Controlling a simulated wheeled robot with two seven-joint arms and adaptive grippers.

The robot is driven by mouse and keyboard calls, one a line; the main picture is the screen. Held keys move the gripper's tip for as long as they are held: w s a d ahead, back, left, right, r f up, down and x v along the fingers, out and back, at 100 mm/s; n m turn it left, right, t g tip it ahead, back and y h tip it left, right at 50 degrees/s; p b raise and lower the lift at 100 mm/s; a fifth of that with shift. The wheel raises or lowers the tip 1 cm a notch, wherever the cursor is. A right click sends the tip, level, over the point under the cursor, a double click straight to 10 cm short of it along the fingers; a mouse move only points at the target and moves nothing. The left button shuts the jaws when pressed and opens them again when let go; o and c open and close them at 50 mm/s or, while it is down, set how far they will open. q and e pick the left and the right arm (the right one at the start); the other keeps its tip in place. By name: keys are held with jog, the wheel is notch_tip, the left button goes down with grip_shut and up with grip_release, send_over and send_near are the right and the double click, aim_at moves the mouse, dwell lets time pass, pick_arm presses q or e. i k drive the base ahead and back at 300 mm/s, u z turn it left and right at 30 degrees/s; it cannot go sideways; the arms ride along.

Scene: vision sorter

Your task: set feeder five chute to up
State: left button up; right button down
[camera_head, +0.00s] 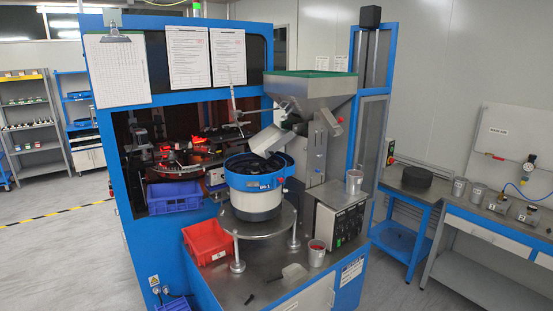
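A blue and white bowl feeder (257,202) stands on a round metal stand in the middle of the view. Its small label is hard to read. A metal chute (268,141) hangs over the bowl, tilted, below a grey hopper (312,86) with a green top. I cannot tell whether this chute position counts as up or down. A small red part (340,120) shows beside the metal housing under the hopper; its function is unclear. Neither of my grippers is in view.
A red bin (207,242) and a metal scoop (294,272) are on the machine's steel top. Metal cups stand at the front (317,253) and on the control box (354,181). Blue workbenches (450,208) stand at right. Grey floor is open at left.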

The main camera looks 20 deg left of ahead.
aim_at(264, 143)
jog(key=z, duration=0.5)
jog(key=i, duration=1.3)
jog(key=u, duration=0.3)
